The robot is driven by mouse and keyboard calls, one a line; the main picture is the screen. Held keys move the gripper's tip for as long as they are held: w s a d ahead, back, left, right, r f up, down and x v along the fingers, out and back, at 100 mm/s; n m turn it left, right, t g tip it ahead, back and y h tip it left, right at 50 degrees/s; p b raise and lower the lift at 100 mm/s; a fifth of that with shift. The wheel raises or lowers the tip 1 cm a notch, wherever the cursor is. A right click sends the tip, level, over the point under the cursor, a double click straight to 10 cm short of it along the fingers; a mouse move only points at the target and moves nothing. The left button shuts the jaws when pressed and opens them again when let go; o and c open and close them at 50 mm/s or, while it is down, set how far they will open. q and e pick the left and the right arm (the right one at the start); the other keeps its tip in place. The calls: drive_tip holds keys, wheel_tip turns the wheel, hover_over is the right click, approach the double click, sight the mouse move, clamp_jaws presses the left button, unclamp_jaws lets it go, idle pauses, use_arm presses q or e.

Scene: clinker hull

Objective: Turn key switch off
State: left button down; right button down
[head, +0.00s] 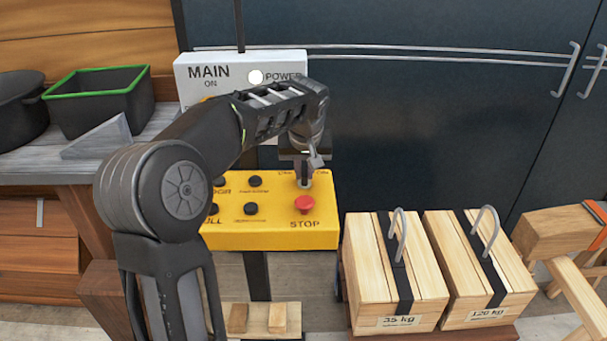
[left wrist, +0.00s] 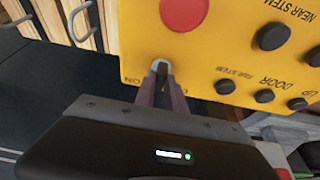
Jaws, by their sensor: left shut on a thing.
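The yellow control box (head: 270,232) stands in the middle of the head view, with a red STOP button (head: 304,203) and several black buttons. My left gripper (head: 304,180) reaches down to the box's upper right part, just behind the STOP button. In the left wrist view its fingers (left wrist: 161,75) are shut on the small grey key switch (left wrist: 161,65) at the edge of the yellow face. The key's turned position and its label are mostly hidden by the fingers. The red button also shows in the left wrist view (left wrist: 185,12). My right gripper is not in view.
A white MAIN POWER panel (head: 215,68) stands behind my arm. Wooden weight crates (head: 395,290) with metal hooks stand to the right of the box. A workbench (head: 60,165) with a green-rimmed bin (head: 100,105) is at the left. Dark cabinet doors (head: 430,130) close off the back.

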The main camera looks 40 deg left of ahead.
use_arm(q)
drive_tip(key=n, duration=0.2)
drive_tip(key=n+g, duration=0.1)
drive_tip(key=n, duration=0.1)
drive_tip(key=n+y, duration=0.1)
drive_tip(key=n, duration=0.1)
drive_tip(key=shift+w+d+g, duration=0.15)
drive_tip(key=shift+w+g, duration=0.1)
drive_tip(key=shift+g, duration=0.15)
drive_tip(key=c, duration=1.4)
unclamp_jaws()
drive_tip(key=v, duration=0.8)
drive_tip(key=shift+d+f, duration=0.1)
drive_tip(key=shift+f, duration=0.05)
